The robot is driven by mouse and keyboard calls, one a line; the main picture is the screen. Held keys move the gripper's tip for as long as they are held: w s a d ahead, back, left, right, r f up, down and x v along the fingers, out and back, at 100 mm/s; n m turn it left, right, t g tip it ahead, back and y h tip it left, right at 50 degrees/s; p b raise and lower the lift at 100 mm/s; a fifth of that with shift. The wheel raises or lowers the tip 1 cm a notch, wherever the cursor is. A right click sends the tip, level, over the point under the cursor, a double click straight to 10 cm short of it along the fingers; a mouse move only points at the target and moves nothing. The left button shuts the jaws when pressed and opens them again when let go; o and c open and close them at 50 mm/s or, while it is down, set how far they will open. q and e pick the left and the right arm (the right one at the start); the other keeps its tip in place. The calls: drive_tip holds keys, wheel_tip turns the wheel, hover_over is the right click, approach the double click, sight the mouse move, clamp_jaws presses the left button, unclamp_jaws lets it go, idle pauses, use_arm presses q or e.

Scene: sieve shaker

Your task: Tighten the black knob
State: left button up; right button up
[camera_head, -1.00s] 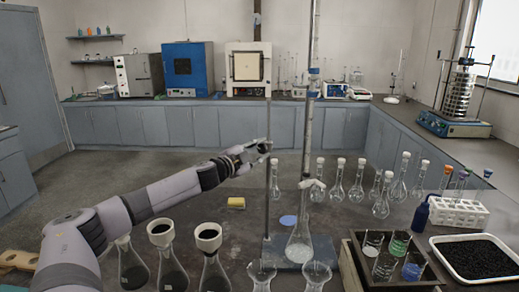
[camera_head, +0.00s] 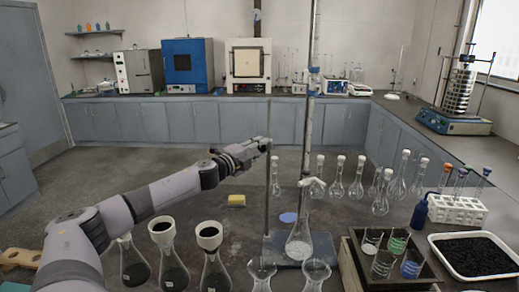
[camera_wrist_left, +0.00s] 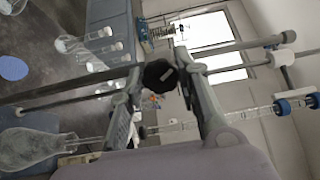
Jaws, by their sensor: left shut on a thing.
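The black knob (camera_wrist_left: 159,76) shows in the left wrist view as a dark lobed disc with a small pale mark. It sits between the two fingertips of my left gripper (camera_wrist_left: 160,70), which is shut on it. In the head view my left gripper (camera_head: 264,146) reaches from the left to the upper part of a thin metal stand rod (camera_head: 268,195). The knob cannot be made out clearly there, as the fingers cover it. My right gripper is not in view.
Several stoppered flasks stand to the right, near a white tube rack (camera_head: 458,210). Funnel-topped flasks stand in front, below my left arm.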

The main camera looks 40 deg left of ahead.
use_arm(q)
drive_tip(key=shift+f, duration=0.15)
drive_tip(key=o, duration=1.1)
drive_tip(key=shift+c, duration=0.2)
drive_tip(key=shift+o, duration=0.6)
drive_tip(key=shift+s, duration=0.1)
drive_tip(key=shift+s+f, duration=0.1)
drive_tip(key=shift+s, duration=0.7)
drive_tip(key=s, duration=1)
drive_tip(key=shift+s+d+r, duration=0.15)
drive_tip(key=shift+d+r, duration=0.05)
drive_tip(key=shift+d, duration=0.2)
drive_tip(key=shift+f, duration=0.1)
